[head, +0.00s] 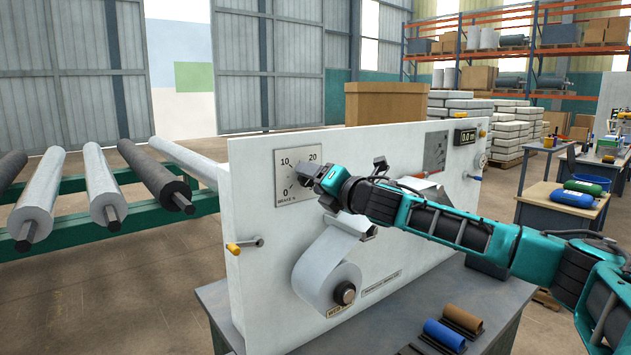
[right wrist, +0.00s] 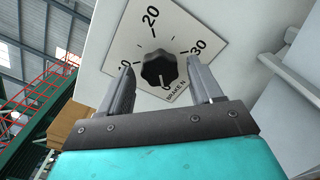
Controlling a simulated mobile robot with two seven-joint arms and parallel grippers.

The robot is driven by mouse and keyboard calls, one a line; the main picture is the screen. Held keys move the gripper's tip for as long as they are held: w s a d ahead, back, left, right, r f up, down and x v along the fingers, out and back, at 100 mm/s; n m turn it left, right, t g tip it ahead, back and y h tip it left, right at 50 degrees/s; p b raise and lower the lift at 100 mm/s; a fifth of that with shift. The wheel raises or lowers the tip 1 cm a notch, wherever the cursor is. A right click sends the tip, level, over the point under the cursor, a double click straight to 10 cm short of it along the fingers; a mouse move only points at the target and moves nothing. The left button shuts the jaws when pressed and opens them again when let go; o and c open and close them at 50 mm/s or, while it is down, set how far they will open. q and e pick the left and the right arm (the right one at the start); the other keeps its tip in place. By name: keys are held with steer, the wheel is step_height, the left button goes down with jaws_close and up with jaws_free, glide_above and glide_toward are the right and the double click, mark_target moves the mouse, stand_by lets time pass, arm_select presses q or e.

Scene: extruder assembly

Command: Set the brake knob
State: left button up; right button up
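The brake knob (right wrist: 160,70) is black and lobed, at the centre of a white dial plate (right wrist: 187,30). The plate reads 20, 30, 0 and BRAKE N, with one number partly covered by a finger. A pale mark on the knob appears to point towards the 0. My right gripper (right wrist: 159,66) is open, one finger on each side of the knob, with a visible gap to each. In the head view, my right gripper (head: 312,179) is at the dial plate (head: 285,181) and mostly hides the knob. My left gripper is not in view.
The plate is on a white upright panel (head: 255,290). A digital display (head: 465,136) is at upper right.

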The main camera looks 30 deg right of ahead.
steer(key=shift+o, duration=0.2)
steer(key=s+b, duration=0.2)
steer(key=s, duration=0.4)
steer(key=shift+d, duration=0.25)
steer(key=shift+s, duration=0.1)
steer(key=s+d+b, duration=0.1)
steer(key=s+b, duration=0.5)
steer(key=s, duration=0.6)
steer(key=shift+s, duration=0.3)
